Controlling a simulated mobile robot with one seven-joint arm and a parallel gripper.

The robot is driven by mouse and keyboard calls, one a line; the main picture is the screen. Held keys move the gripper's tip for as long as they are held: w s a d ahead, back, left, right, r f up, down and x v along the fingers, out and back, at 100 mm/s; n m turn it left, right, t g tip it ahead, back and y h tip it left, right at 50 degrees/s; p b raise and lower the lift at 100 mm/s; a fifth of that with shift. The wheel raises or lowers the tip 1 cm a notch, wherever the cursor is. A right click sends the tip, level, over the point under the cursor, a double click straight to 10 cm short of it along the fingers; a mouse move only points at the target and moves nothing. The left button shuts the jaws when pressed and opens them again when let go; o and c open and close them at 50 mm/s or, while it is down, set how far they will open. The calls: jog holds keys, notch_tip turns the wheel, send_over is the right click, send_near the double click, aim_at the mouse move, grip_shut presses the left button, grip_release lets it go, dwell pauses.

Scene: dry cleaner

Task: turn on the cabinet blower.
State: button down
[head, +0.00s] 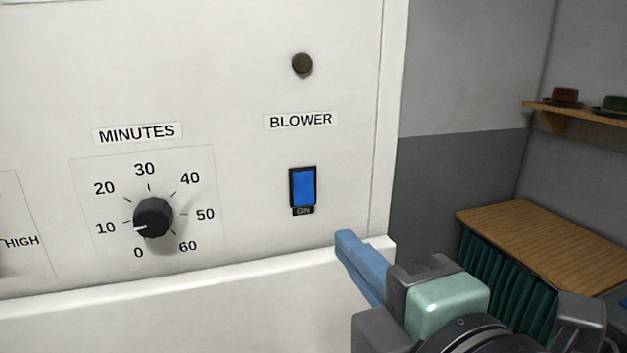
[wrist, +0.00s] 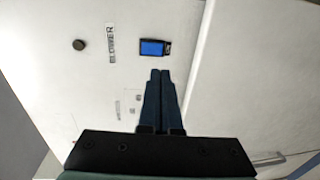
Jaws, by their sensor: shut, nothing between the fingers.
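The blower switch (head: 303,187) is a blue rocker in a black frame on the white cabinet panel (head: 240,230), with a small "ON" label at its lower end. Which way the rocker is tipped I cannot tell. A "BLOWER" label (head: 300,121) sits above it, and above that a round dark brown lamp (head: 302,63) that looks unlit. My gripper (head: 347,240) is shut and empty, to the lower right of the switch. In the wrist view the closed fingertips (wrist: 160,73) point toward the switch (wrist: 152,48); they look apart from it.
A "MINUTES" dial (head: 153,218) is left of the switch, its pointer near 10. A white ledge (head: 180,300) juts out below the panel. To the right are a wooden-topped counter (head: 540,235) with a green curtain and a shelf (head: 580,108) with hats.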

aim_at(305, 203)
jog(key=p+x, duration=0.4)
jog(key=x, duration=0.6)
jog(key=shift+w+a+r+p, duration=0.1)
jog(key=shift+w+a+p, duration=0.05)
jog(key=shift+w+p, duration=0.25)
jog(key=shift+w+f, duration=0.2)
jog(key=shift+w, duration=0.15)
jog(key=shift+w+a+f+b, duration=0.1)
jog(key=shift+f+b, duration=0.3)
jog(key=shift+b, duration=0.65)
jog(key=shift+r, duration=0.35)
jog(key=shift+f, duration=0.15)
